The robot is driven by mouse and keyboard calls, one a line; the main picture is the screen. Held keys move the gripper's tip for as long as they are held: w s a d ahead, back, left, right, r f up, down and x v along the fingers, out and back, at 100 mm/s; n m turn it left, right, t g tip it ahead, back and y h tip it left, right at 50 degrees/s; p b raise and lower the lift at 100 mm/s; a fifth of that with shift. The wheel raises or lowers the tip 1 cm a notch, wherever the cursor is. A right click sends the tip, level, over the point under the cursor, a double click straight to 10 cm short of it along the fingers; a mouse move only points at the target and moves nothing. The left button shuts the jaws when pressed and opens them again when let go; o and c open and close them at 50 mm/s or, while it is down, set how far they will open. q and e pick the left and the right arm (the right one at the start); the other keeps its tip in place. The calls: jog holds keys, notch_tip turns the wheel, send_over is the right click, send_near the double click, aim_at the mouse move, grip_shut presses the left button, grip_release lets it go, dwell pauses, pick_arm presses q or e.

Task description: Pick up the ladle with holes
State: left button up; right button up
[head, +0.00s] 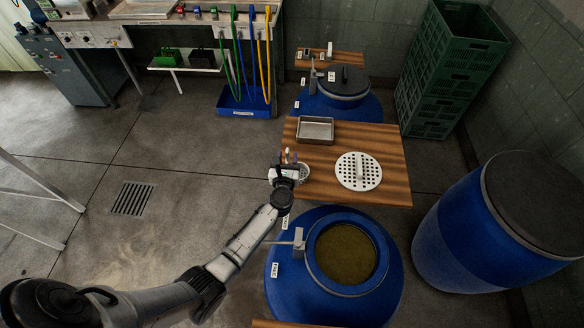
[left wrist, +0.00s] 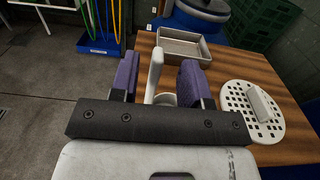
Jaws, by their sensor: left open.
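The ladle is white and shows in part at the left edge of the wooden board; its round bowl (head: 303,172) is partly hidden by my left gripper (head: 289,157) in the head view. In the left wrist view its pale handle (left wrist: 154,75) stands up between the two purple-padded fingers of my left gripper (left wrist: 158,78). Part of the bowl (left wrist: 165,99) shows low between them. The fingers are open, one on each side of the handle, with a visible gap. The holes in the bowl are hard to make out. My right gripper is not in view.
The wooden board (head: 390,150) also holds a metal tray (head: 315,129) and a white perforated disc with a handle (head: 358,172). An open blue barrel (head: 284,290) stands in front, another blue barrel (head: 450,245) at right. Green crates (head: 450,70) stand behind.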

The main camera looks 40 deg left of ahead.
pick_arm(q)
jog(key=b+x, duration=0.1)
jog(key=x, duration=0.3)
jog(key=shift+w+a, duration=0.3)
jog(key=shift+c, duration=0.4)
grip_shut()
